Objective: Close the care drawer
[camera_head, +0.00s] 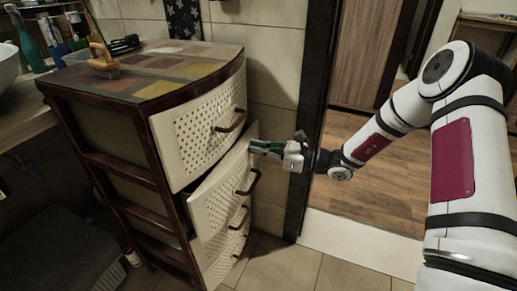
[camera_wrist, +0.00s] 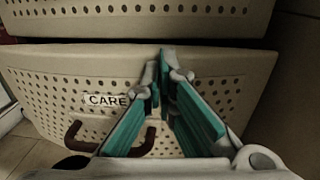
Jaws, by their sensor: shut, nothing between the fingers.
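The care drawer (camera_head: 215,199) is the second drawer down in a cream, perforated unit. It stands partly out, with a dark gap above its front. In the wrist view its front (camera_wrist: 60,95) fills the middle, with a "CARE" label (camera_wrist: 107,100) and a dark curved handle (camera_wrist: 140,142) low on it. My gripper (camera_head: 254,147) is shut and empty at the upper right of the drawer front. In the wrist view the green-padded fingertips (camera_wrist: 160,72) meet in front of the drawer, right of the label. Whether they touch it I cannot tell.
The top drawer (camera_head: 190,130) above looks shut, and lower drawers (camera_head: 226,258) sit below. A brush (camera_head: 104,66) lies on the tiled cabinet top (camera_head: 165,65). A dark door frame (camera_head: 312,130) stands close to the right of my gripper. Tiled floor (camera_head: 280,265) in front is clear.

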